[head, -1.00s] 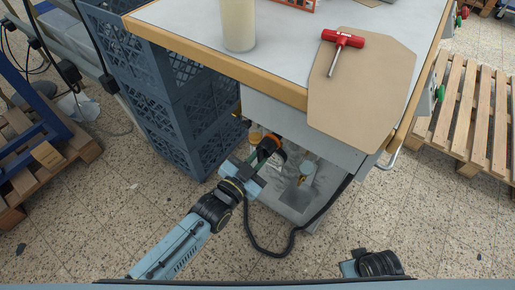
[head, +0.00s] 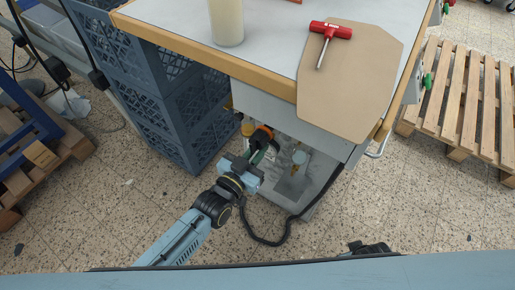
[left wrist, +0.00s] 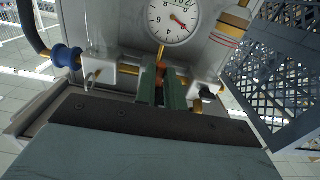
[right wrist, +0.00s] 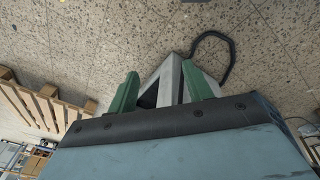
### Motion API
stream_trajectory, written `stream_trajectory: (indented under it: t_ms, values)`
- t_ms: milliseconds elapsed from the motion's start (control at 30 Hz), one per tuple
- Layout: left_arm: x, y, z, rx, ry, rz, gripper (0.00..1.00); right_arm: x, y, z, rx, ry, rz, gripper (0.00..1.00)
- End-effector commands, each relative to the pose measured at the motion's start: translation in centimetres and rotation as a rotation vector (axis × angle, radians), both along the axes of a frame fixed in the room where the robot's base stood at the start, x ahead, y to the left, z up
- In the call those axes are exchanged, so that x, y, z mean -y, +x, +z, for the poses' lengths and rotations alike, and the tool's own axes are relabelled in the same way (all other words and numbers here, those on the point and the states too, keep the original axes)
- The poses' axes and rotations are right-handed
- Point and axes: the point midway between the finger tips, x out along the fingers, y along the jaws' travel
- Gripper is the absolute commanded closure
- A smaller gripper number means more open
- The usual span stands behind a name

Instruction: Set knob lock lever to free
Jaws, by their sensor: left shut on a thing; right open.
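An orange-and-black round knob (head: 262,133) sits on the front of the grey cabinet below the table edge. My left gripper (head: 256,157) is close in front of it. In the left wrist view, my left gripper's green fingers (left wrist: 162,90) are shut on a small orange and brass part (left wrist: 160,66), mostly hidden between them, below a round dial gauge (left wrist: 172,20). I cannot tell which way the lock lever points. My right gripper (right wrist: 161,90) is open and empty, above the floor; in the head view it is partly cut off at the bottom.
A blue-handled fitting (left wrist: 66,56) and brass pipes flank the left fingers. A black hose (head: 262,240) loops out of the cabinet. Blue crates (head: 190,125) stand left of it. A red T-handle tool (head: 331,30) lies on a tan board (head: 350,80) on the table. A pallet (head: 465,100) is at right.

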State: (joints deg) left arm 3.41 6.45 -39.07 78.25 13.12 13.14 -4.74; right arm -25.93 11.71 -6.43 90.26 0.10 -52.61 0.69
Motion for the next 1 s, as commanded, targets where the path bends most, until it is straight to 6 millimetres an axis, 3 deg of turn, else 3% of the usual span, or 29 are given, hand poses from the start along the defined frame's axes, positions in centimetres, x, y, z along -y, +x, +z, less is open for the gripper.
stream_trajectory:
  t_ms: [100,133,300,667,867,1000]
  values:
    - [0.1,-0.1,0.0,-0.003,-0.002,-0.001,1.0,0.0,0.0,0.0,0.0,0.001,0.0,0.5]
    - [0.1,-0.1,0.0,-0.003,-0.002,-0.001,0.88,-0.1,0.0,0.0,0.0,0.001,0.0,0.5]
    - [0.1,0.0,0.0,-0.002,-0.001,-0.001,0.67,-0.1,0.0,0.0,0.001,0.001,0.0,0.5]
    - [-0.2,-0.4,0.0,-0.001,0.001,0.0,0.67,-0.1,0.2,0.2,0.008,0.002,0.001,0.5]
    - [-1.8,-2.5,0.1,-0.003,0.003,-0.001,0.67,0.3,-1.0,-1.6,-0.009,0.001,0.005,0.5]
    - [-3.5,-4.9,0.1,-0.004,0.003,-0.001,0.67,0.5,-2.5,-3.1,-0.025,0.0,0.01,0.5]
